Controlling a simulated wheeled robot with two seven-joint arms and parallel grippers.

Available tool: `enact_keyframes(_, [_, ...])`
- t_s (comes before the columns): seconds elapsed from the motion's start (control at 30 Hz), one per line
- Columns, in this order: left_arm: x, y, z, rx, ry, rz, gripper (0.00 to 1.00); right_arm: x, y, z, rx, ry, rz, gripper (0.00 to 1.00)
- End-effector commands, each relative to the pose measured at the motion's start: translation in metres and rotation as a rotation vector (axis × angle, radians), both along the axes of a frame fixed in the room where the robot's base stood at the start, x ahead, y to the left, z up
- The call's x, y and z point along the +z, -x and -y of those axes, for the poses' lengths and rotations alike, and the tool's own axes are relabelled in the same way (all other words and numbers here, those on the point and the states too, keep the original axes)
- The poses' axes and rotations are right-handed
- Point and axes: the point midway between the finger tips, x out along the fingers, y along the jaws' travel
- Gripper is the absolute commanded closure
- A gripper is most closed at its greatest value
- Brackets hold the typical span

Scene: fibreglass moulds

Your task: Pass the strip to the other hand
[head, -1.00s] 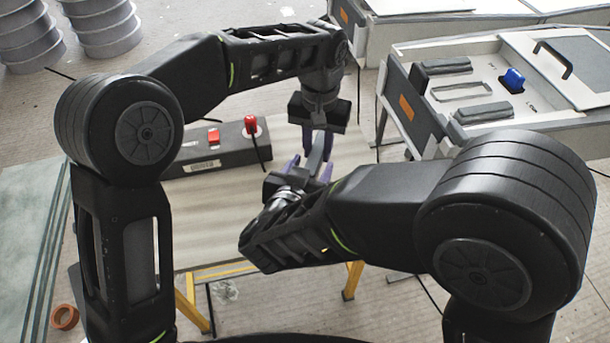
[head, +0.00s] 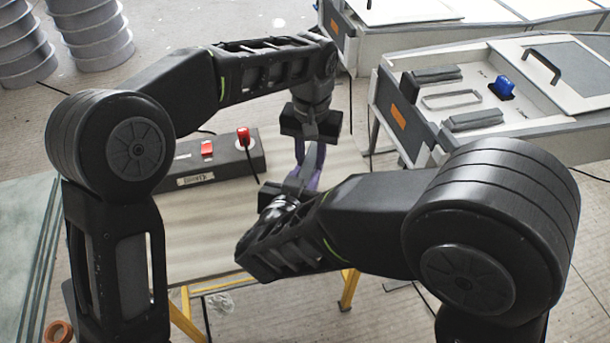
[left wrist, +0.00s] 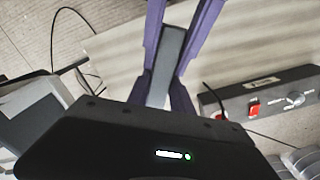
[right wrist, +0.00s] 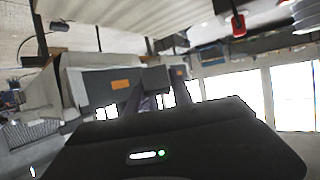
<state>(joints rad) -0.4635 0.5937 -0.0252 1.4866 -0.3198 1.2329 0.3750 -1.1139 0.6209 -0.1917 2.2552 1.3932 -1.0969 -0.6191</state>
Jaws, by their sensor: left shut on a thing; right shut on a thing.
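The strip (left wrist: 168,62) is a narrow grey bar. In the left wrist view it runs lengthwise between purple fingers. My left gripper (head: 309,160) points down in the head view and is shut on the strip. My right gripper (head: 299,184) meets it from below and is also shut on the strip, so both hold it at once. In the right wrist view the strip's dark grey end (right wrist: 155,79) shows between the fingers. In the head view the purple fingers overlap and hide most of the strip. The strip is held above the table.
A pale table (head: 205,240) lies below, with a dark control box (head: 215,163) with red buttons at its back. A grey case with an open tray (head: 520,112) stands at the right. Grey ribbed cylinders (head: 95,35) stand at the back left.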

Motion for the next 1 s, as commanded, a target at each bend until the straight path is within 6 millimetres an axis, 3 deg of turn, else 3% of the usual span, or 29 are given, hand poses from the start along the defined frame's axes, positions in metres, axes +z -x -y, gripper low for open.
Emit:
enact_keyframes(0.23, [0.0, 0.0, 0.0, -0.001, 0.0, 0.0, 1.0, 0.0, 0.0, 0.0, 0.001, 0.0, 0.0, 1.0])
enact_keyframes(0.27, [0.0, 0.0, 0.0, -0.001, 0.0, 0.0, 0.71, 0.001, 0.0, 0.0, 0.001, 0.0, 0.001, 1.0])
enact_keyframes(0.53, [0.0, 0.0, 0.0, 0.0, 0.0, 0.0, 0.49, 0.0, 0.0, 0.0, 0.001, 0.0, 0.001, 1.0])
enact_keyframes(0.83, [0.001, 0.0, 0.0, 0.0, 0.0, 0.0, 0.48, 0.0, 0.0, 0.0, 0.0, 0.0, 0.001, 1.0])
enact_keyframes(1.0, [0.013, -0.001, 0.0, -0.001, 0.002, 0.003, 0.48, 0.0, 0.0, 0.0, 0.0, 0.0, 0.001, 1.0])
